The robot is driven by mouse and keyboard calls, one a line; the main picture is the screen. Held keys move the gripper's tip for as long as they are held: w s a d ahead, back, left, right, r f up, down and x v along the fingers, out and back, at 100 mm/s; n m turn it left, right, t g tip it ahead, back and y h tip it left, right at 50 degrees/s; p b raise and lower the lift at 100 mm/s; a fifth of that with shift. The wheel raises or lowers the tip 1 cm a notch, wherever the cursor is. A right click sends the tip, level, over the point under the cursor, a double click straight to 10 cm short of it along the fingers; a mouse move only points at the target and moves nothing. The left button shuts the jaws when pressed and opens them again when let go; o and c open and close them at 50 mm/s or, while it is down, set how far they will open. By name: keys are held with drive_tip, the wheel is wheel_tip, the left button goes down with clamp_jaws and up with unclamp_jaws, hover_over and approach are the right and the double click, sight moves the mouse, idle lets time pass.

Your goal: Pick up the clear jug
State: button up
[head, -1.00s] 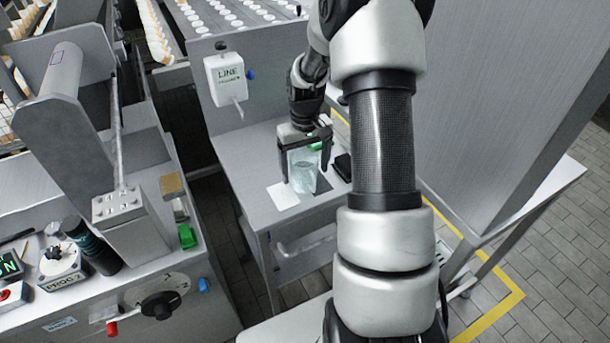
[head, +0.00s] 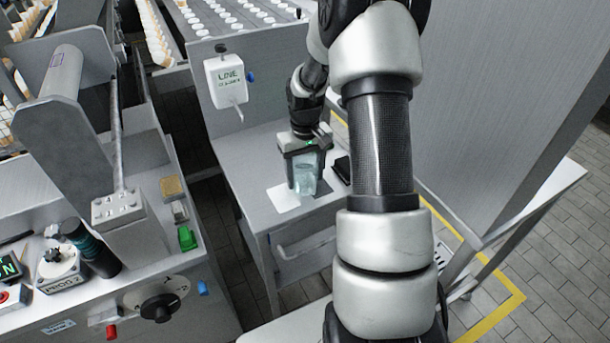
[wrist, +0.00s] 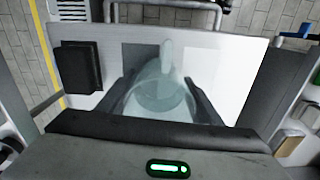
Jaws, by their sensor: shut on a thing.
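The clear jug (head: 305,183) is see-through with a pale blue-grey tint and stands upright over the small grey side table (head: 240,171). My gripper (head: 305,172) comes down on it from above, with one finger on each side. In the wrist view the jug (wrist: 160,98) sits between the two dark fingers of my gripper (wrist: 161,100), its spout or handle pointing away toward the top of the picture. The fingers are shut on the jug's sides. I cannot tell whether its base touches the table.
A white square (head: 284,198) lies left of the jug and a black block (head: 343,168) lies to its right; the block also shows in the wrist view (wrist: 82,67). A white dispenser box (head: 226,81) hangs on the panel behind. A machine bench (head: 130,275) stands at left.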

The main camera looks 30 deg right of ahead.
drive_tip(key=shift+r+p, duration=0.55)
drive_tip(key=shift+r, duration=3.95)
drive_tip(key=s+a+r+p, duration=0.3)
drive_tip(key=a+r+p, duration=0.1)
drive_tip(key=a, duration=0.3)
drive_tip(key=s+a+r+p, duration=0.3)
drive_tip(key=a+r+p, duration=0.1)
drive_tip(key=a+p, duration=0.3)
drive_tip(key=shift+a+n, duration=0.25)
drive_tip(key=shift+n, duration=0.05)
drive_tip(key=shift+r, duration=0.1)
drive_tip(key=b, duration=1)
approach(304, 158)
wheel_tip(304, 158, down, 2)
drive_tip(key=s+a, duration=0.2)
drive_tip(key=f, duration=0.4)
drive_tip(key=d+f, duration=0.1)
drive_tip(key=f, duration=0.1)
drive_tip(key=shift+s, duration=0.1)
drive_tip(key=shift+f, duration=2.1)
